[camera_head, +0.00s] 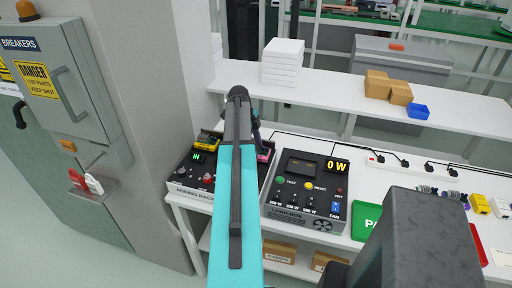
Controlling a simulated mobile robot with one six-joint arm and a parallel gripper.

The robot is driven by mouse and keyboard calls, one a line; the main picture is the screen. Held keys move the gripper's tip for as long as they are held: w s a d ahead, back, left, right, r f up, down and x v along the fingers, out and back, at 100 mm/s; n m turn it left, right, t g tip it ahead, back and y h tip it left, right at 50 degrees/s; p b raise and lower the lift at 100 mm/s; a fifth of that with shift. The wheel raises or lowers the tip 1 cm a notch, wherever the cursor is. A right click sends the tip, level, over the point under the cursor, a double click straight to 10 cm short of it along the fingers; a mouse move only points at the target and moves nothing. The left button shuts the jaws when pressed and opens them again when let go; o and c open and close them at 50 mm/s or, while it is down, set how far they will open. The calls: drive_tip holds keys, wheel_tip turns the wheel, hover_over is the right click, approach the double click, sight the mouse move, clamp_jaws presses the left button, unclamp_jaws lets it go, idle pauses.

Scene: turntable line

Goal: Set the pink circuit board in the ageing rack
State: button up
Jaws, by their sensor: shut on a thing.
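The ageing rack (190,192) is a dark box with a sloped front at the left end of the white table. A green display and red knobs show on it. A yellow part (208,142) sits on its top at the left. My gripper (258,142) is over the rack's right side, mostly hidden behind my teal arm. It is shut on the pink circuit board (264,156), of which only a small part shows. I cannot tell whether the board touches the rack.
A load box (307,190) reading 0 W stands right of the rack. A green pad (366,222) and a power strip (378,160) lie further right. A back shelf holds white stacked sheets (281,62), cardboard boxes (388,88) and a blue bin (418,111). A breaker cabinet (60,85) stands at left.

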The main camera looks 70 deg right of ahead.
idle(0.3)
drive_tip(key=o, duration=1.6)
drive_tip(key=shift+r, duration=0.15)
drive_tip(key=shift+b+v, duration=1.85)
drive_tip(key=shift+v, duration=4.95)
